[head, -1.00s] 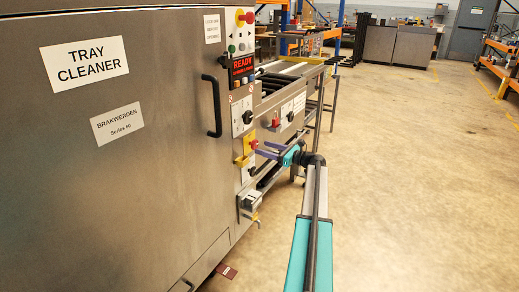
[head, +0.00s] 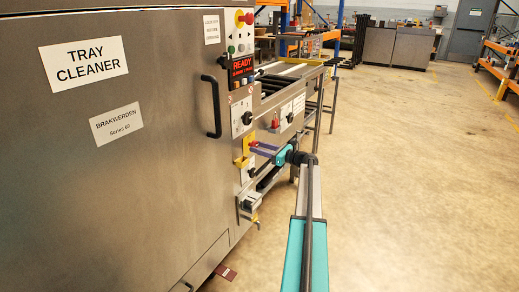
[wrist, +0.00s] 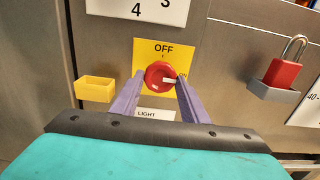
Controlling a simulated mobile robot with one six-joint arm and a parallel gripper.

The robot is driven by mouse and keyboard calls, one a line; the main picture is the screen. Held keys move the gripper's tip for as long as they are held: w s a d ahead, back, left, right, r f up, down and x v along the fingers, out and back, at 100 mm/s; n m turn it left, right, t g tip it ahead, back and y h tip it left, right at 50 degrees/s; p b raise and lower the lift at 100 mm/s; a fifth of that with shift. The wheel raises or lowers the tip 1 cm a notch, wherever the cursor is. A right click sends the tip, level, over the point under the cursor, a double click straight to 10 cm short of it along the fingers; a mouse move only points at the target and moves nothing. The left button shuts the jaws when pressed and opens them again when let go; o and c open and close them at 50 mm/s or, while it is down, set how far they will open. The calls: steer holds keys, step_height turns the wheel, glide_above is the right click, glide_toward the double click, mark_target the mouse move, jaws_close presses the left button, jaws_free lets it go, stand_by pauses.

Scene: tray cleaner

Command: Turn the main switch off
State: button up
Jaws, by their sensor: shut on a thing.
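The main switch is a red round knob (wrist: 160,75) on a yellow plate (wrist: 178,48) marked OFF at the top. The knob's white pointer bar points to the right, not up at OFF. My gripper (wrist: 160,78) has its two purple fingers on either side of the knob, shut on it. In the head view my gripper (head: 262,149) reaches the yellow plate (head: 250,144) on the machine's front panel. There the knob is mostly hidden by the fingers.
A yellow holder (wrist: 95,90) sticks out left of the switch. A red padlock (wrist: 283,73) sits in a grey holder (wrist: 272,91) to the right. A black door handle (head: 214,107) juts out nearby. The floor (head: 400,180) to the right is clear.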

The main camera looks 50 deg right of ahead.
steer(key=shift+n, duration=0.5)
steer(key=shift+d+r+n+b, duration=0.1)
steer(key=shift+n+b, duration=3.65)
steer(key=shift+n, duration=4.75)
steer(key=o, duration=1.1)
steer(key=shift+c, duration=0.2)
steer(key=shift+s, duration=0.1)
